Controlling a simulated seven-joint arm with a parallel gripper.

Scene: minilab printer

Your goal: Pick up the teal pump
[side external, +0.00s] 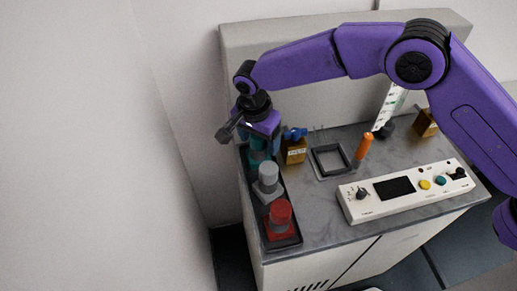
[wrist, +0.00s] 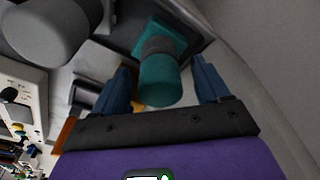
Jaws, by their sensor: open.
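The teal pump (wrist: 160,75) shows in the wrist view, a cylinder with a grey band on a teal square base. It stands between the two blue fingers of my gripper (wrist: 163,85), which are open with a gap on either side of it. In the side external view my gripper (side external: 262,138) is over the back end of the black tray, and only part of the teal pump (side external: 258,156) shows below it.
The black tray (side external: 286,243) also holds a grey pump (side external: 268,177) and a red pump (side external: 279,217) in front. A white control panel (side external: 400,191) and an orange cylinder (side external: 363,147) are farther right.

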